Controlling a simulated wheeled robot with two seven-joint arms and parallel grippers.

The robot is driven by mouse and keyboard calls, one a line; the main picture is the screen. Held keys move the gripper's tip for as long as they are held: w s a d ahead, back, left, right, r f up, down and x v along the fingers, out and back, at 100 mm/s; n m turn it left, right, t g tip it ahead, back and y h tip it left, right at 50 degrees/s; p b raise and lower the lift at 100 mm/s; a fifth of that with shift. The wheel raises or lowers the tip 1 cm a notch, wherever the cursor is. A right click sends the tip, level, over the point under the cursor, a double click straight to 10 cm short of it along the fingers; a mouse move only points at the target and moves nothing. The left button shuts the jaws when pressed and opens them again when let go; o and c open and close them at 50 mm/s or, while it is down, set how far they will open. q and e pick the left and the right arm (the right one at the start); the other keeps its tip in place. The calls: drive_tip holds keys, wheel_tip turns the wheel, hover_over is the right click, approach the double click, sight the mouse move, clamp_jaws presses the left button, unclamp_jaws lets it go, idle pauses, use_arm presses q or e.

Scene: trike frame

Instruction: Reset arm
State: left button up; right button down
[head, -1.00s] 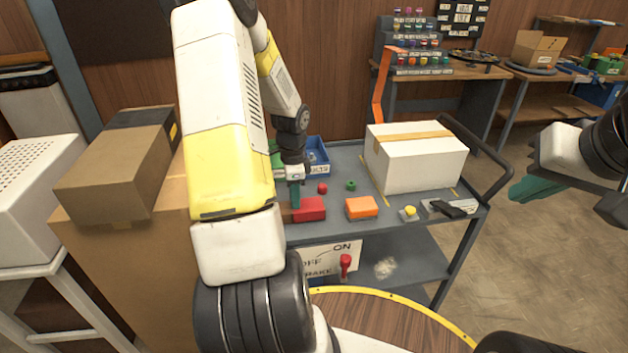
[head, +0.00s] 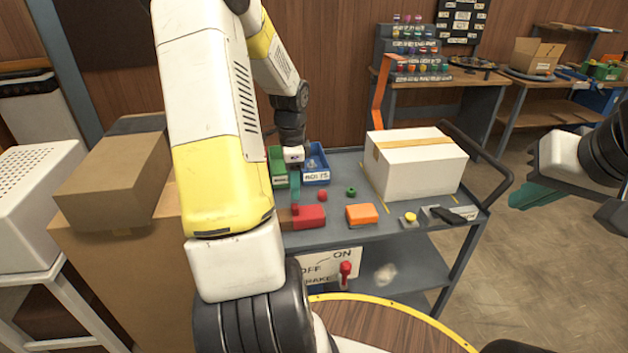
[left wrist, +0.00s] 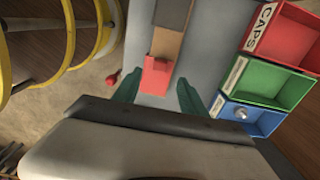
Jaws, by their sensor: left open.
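My left gripper (head: 295,187) is over the grey cart, just behind and above a red block (head: 308,216). In the left wrist view its two teal fingers (left wrist: 158,93) are spread with nothing held between them. The red block (left wrist: 157,75) lies ahead of the fingers, at the end of a brown and grey strip. My left arm hides part of the cart's left side in the head view. My right gripper (head: 537,195) hangs at the right, clear of the cart; its teal fingers overlap, so its opening is unclear.
The cart (head: 385,222) carries a white carton (head: 415,165), an orange block (head: 361,214), a green bin (head: 279,172) and a blue bin (head: 316,170). The left wrist view also shows a red CAPS bin (left wrist: 282,33). Brown boxes (head: 115,180) stand at the left. Floor at right is clear.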

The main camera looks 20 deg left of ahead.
use_arm(q)
drive_tip(key=shift+r, duration=0.35)
drive_tip(key=shift+d+r, duration=0.1)
drive_tip(key=s+d+r+n+t+h, duration=0.2)
drive_tip(key=s+d+r+n+t, duration=0.4)
drive_tip(key=s+d+r+n, duration=0.5)
drive_tip(key=shift+s+d+r, duration=2.85)
drive_tip(key=shift+s+r, duration=0.5)
drive_tip(key=shift+r, duration=1.55)
